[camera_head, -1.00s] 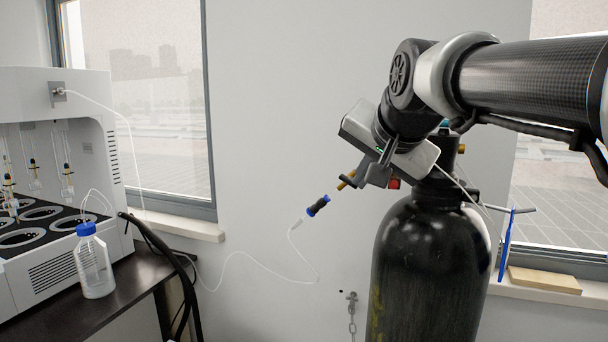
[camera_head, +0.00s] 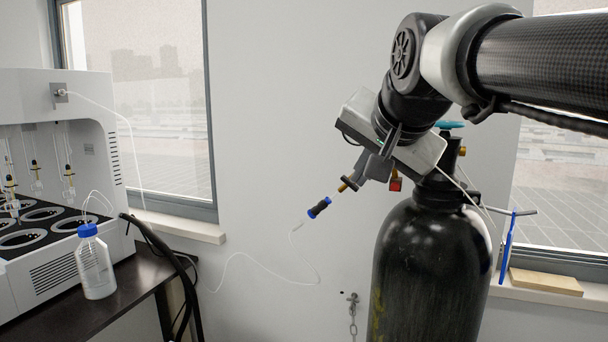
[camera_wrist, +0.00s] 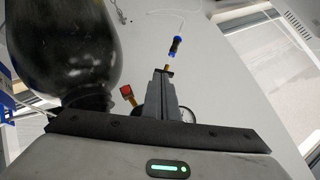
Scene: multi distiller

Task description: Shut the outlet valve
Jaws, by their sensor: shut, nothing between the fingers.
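The black gas cylinder (camera_head: 425,270) stands upright at right. A teal knob (camera_head: 449,124) tops its neck, partly hidden by my arm. Beside the neck, brass outlet fittings end in a small brass and dark piece (camera_head: 346,185), with a blue and black hose connector (camera_head: 319,207) beyond it. I cannot clearly tell which piece is the outlet valve. My gripper (camera_head: 372,167) is shut and empty in front of these fittings, hiding most of them. In the wrist view, the shut fingers (camera_wrist: 158,95) point toward the brass piece (camera_wrist: 167,70); contact is unclear. A red part (camera_wrist: 126,90) shows beside them.
A thin clear hose (camera_head: 250,257) runs from the connector toward the distiller (camera_head: 60,150) at left. A bottle with a blue cap (camera_head: 95,265) stands on the dark table. A wall chain (camera_head: 352,315) hangs left of the cylinder. The wall area between table and cylinder is open.

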